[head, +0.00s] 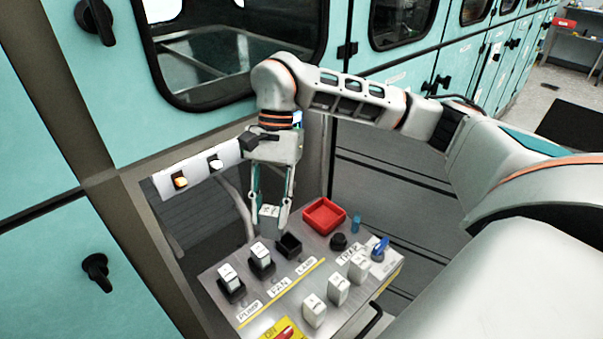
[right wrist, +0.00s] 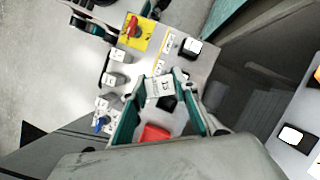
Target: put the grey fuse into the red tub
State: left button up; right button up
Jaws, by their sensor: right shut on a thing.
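My right gripper (head: 270,207) is shut on the grey fuse (head: 269,218), a small block with a marking on its face. It holds the fuse above the panel, close to the empty black socket (head: 289,246) by the LAMP label. In the right wrist view the fuse (right wrist: 160,87) sits between the fingertips, with the dark socket partly hidden behind it. The red tub (head: 324,215) is an open square tray at the panel's back edge, right of the gripper. It shows partly between the fingers in the right wrist view (right wrist: 155,133). It looks empty.
White fuses stand in the PUMP (head: 231,278) and FAN (head: 261,255) sockets. Several white blocks (head: 338,289) stand at the panel's right. A black knob (head: 339,241) and blue-handled switch (head: 379,247) are near the tub. A teal and grey part (right wrist: 90,22), perhaps my left gripper, shows at top left.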

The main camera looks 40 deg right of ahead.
aim_at(323, 219)
jog(key=i+j+z, duration=0.1)
jog(key=z, duration=0.25)
jog(key=j+z, duration=0.2)
jog(key=z, duration=0.2)
jog(key=j+z, duration=0.2)
jog(key=z, duration=0.15)
jog(key=i, duration=0.05)
